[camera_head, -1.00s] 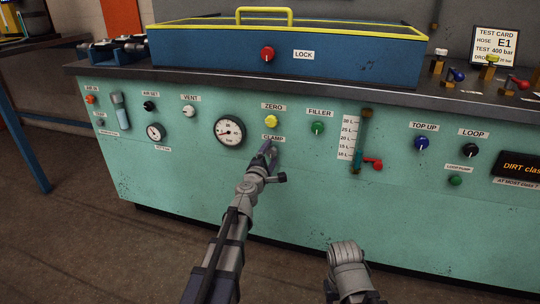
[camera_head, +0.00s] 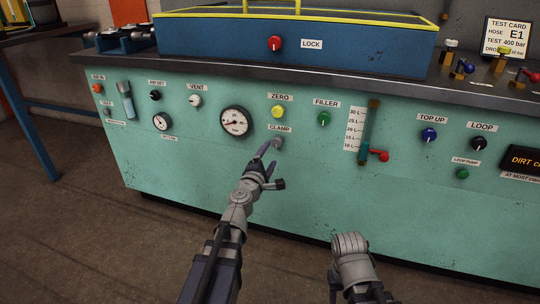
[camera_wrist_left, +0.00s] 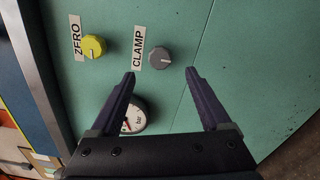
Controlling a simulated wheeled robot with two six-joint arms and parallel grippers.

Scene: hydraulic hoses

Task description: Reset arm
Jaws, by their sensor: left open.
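My left gripper (camera_head: 266,160) is open and empty in front of the teal panel, just below the grey CLAMP knob (camera_head: 277,143). In the left wrist view its two dark fingers (camera_wrist_left: 161,82) are spread apart, and the CLAMP knob (camera_wrist_left: 159,57) shows beyond and between the tips, apart from them. The yellow ZERO knob (camera_head: 278,112) is just above CLAMP in the head view; it also shows in the left wrist view (camera_wrist_left: 93,46). My right arm (camera_head: 352,265) shows at the bottom centre right, but its gripper fingers cannot be seen.
The teal bench panel (camera_head: 215,175) carries a pressure gauge (camera_head: 236,121), a green FILLER knob (camera_head: 324,118), a red lever (camera_head: 380,155) and a blue TOP UP knob (camera_head: 428,134). A blue box (camera_head: 210,40) with a red LOCK knob (camera_head: 275,43) stands on top. The floor in front is clear.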

